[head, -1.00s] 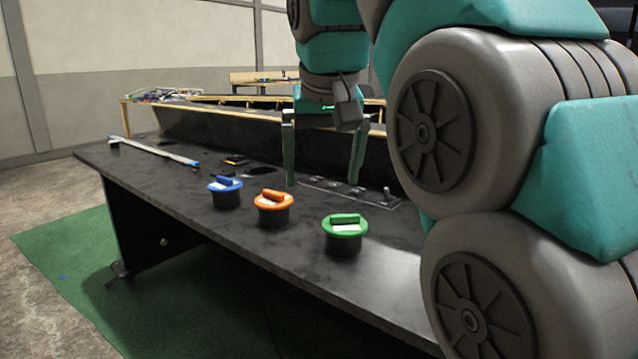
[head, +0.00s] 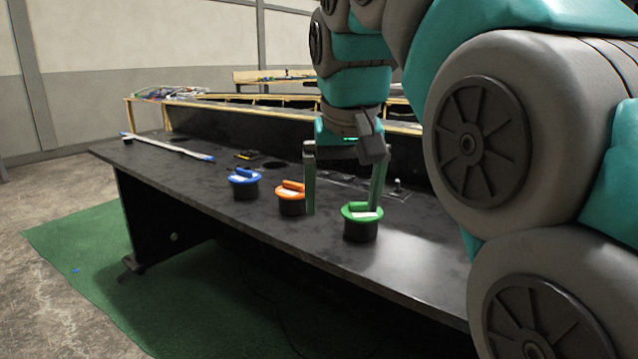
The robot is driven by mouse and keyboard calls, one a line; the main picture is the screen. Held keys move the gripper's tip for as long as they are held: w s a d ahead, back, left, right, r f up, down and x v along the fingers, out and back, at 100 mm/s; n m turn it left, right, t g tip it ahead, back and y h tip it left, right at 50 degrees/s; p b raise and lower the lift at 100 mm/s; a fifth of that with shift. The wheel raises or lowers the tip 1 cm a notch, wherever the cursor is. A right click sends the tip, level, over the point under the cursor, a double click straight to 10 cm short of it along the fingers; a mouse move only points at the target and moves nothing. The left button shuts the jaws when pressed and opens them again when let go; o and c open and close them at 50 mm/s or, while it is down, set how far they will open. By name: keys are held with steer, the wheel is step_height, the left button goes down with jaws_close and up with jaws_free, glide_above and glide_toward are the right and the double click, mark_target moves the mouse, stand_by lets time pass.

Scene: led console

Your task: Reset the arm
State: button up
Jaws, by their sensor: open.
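My gripper (head: 343,206) hangs pointing down over the black console table (head: 200,187), its two green fingers wide apart with nothing between them. The left fingertip shows just right of the orange-topped knob (head: 291,199). The right finger runs down behind the green-topped knob (head: 361,224), which hides its tip. I cannot tell whether the fingers touch the table or a knob. My arm's large grey and teal joints fill the right side of the view and hide the table's right part.
A blue-topped knob (head: 244,184) stands left of the orange one. A long thin pale bar (head: 167,146) lies near the table's back left. A small dark and yellow item (head: 246,155) lies near a round dark hole (head: 273,166). The table's left and front surface is bare.

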steer(key=s+d+f+g, duration=0.2)
steer(key=s+d+f, duration=0.3)
steer(key=s+f, duration=0.8)
steer(key=s+d+f+m+g, duration=0.1)
steer(key=s+d+f+g, duration=0.2)
steer(key=s+f, duration=1)
steer(key=d+f, duration=0.3)
steer(key=f, duration=0.2)
steer(key=shift+s+d+f, duration=0.2)
steer(key=shift+d+f, duration=0.1)
steer(key=shift+f, duration=0.1)
